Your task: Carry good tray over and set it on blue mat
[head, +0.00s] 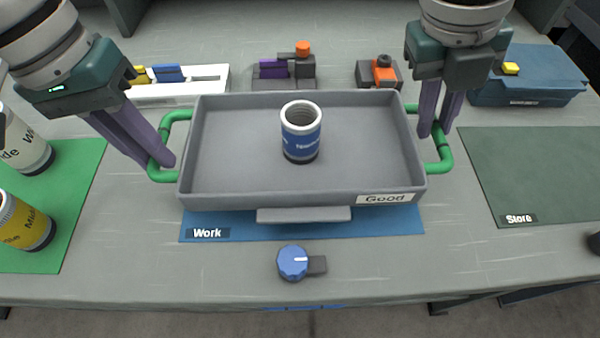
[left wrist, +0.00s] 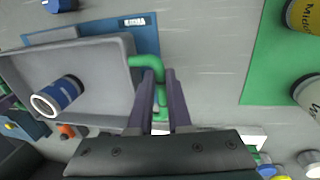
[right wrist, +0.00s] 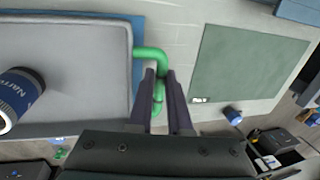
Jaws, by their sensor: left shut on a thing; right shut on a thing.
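The good tray (head: 230,185) is a grey tray with a "Good" label and green side handles, over the blue mat (head: 400,222) marked "Work". A blue can with a white rim (head: 301,140) stands upright inside it. My left gripper (head: 163,163) is shut on the left green handle (left wrist: 145,62). My right gripper (head: 431,135) is shut on the right green handle (right wrist: 150,54). The tray covers most of the mat. I cannot tell whether the tray touches the mat or hangs just above it.
A green mat (head: 85,165) with cans lies at the left. A dark green mat marked "Store" (head: 540,170) is empty at the right. A blue knob (head: 293,262) sits in front of the tray. Small fixtures (head: 284,70) and a blue box (head: 535,80) stand behind.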

